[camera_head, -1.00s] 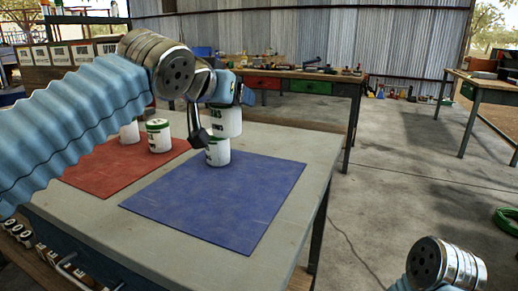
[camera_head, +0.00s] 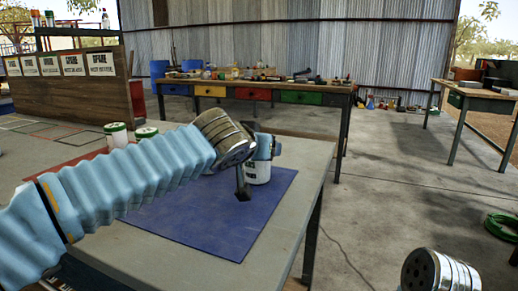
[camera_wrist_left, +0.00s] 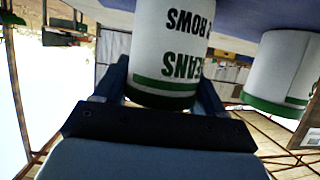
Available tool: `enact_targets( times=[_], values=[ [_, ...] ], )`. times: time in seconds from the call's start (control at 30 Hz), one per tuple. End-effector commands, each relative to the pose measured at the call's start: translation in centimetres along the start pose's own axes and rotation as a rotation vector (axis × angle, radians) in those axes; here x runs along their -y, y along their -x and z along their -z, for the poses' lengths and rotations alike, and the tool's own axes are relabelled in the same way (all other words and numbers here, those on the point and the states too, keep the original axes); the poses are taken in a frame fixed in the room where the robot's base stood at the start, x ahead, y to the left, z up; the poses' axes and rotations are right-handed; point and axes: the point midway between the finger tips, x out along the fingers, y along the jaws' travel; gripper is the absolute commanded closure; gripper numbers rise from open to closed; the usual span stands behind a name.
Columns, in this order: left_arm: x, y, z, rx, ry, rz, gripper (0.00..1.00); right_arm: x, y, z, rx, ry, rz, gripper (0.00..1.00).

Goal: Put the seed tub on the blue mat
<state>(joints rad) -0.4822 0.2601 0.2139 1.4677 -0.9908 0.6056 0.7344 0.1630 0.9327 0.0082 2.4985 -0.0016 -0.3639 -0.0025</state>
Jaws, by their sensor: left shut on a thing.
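A white seed tub (camera_head: 257,173) with green lettering is in my left gripper (camera_head: 244,183), over the back right part of the blue mat (camera_head: 212,221). The gripper hides its top in the head view. In the left wrist view, that tub (camera_wrist_left: 172,48) stands between the two fingers, its green rim toward the gripper. Its far end is cut off, so I cannot tell whether it touches the mat. A second tub (camera_wrist_left: 280,68) is beside it there; my arm seems to hide it in the head view. My right gripper is out of view.
Two green-lidded tubs, one nearer the left (camera_head: 116,135) and one partly behind my arm (camera_head: 146,132), stand at the table's left. A red mat (camera_head: 88,157) shows there. The mat's front is clear. A workbench (camera_head: 268,84) stands behind.

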Motion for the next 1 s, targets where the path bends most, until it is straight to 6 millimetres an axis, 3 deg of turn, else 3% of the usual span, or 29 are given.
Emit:
enact_targets(
  times=[0.17,0.2,0.37,0.73,1.0],
  values=[
    [0.0,-0.1,-0.2,-0.001,0.0,0.0,0.65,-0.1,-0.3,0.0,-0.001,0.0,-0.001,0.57],
    [0.0,-0.1,-0.2,0.0,0.0,0.0,0.28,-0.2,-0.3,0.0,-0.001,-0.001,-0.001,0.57],
    [0.0,-0.1,-0.1,0.0,0.0,0.001,0.04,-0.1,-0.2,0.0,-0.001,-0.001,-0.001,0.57],
    [0.0,0.4,0.1,-0.001,0.0,0.0,0.04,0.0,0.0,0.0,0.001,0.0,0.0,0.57],
    [0.1,6.0,0.0,-0.004,0.0,0.001,0.04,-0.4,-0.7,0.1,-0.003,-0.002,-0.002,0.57]
  ],
)
